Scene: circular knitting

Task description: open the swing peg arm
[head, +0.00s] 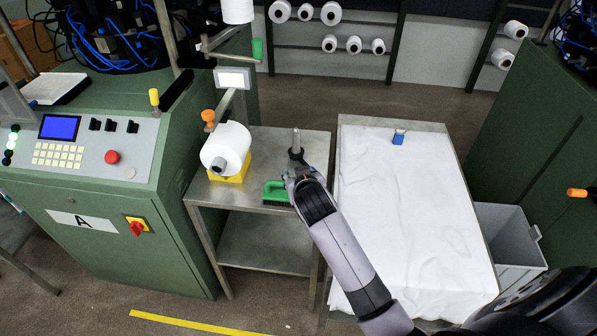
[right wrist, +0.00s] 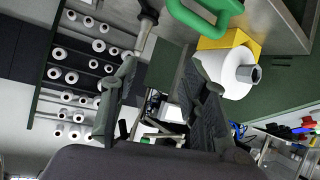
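A pale arm (head: 227,104) slants down from beside the small display box on the green machine, with an orange knob (head: 208,117) near its lower end; I take this as the swing peg arm. A white yarn cone (head: 231,142) with a grey core end sits by it, above a yellow block. My right gripper (head: 298,170) is over the steel side table, to the right of the cone and apart from it. In the right wrist view its two fingers (right wrist: 160,85) are spread with nothing held between them. My left gripper is not in view.
A green-handled brush (head: 276,190) and an upright grey stem with a dark base (head: 296,141) are close to my right gripper on the steel table (head: 262,220). A white-covered table (head: 400,220) with a small blue item (head: 398,138) stands right. A grey bin (head: 512,236) is beyond it.

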